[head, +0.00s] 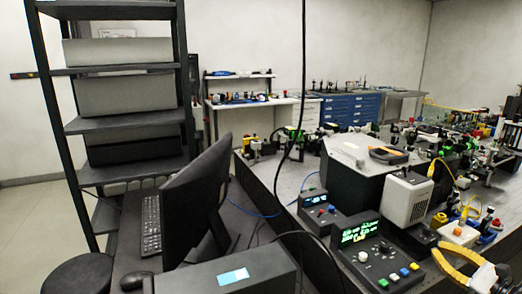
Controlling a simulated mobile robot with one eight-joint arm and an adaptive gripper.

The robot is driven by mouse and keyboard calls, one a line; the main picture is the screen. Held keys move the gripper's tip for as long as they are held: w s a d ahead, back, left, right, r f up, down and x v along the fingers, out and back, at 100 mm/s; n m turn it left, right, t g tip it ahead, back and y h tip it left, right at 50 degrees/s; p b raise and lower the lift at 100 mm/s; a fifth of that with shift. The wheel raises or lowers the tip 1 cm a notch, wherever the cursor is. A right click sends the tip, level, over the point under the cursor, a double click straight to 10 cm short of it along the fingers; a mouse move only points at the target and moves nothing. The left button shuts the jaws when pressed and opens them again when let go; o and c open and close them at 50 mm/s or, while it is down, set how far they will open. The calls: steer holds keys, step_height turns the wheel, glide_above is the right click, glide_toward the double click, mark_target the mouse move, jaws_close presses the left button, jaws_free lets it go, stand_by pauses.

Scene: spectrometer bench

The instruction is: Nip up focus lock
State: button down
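No part in the head view can be told for certain as the focus lock. A black control box (378,254) with a lit green display, a pale round knob (364,257) and several coloured buttons stands at the lower right. A smaller dark box (322,209) with a blue-green display stands behind it to the left. The optics on the bench behind are too small to tell apart. My gripper does not show.
The optical bench (290,182) fills the right side, crowded with mounts and cables. A grey-white device (408,197) stands beside the control box. A yellow-banded object (455,272) lies at the lower right. A monitor (198,196), keyboard (151,226) and shelf rack (128,124) stand left.

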steer(key=shift+r, duration=0.15)
steer(key=shift+r, duration=0.2)
steer(key=b+v, duration=0.1)
steer(key=v, duration=0.5)
steer(key=shift+a, duration=0.1)
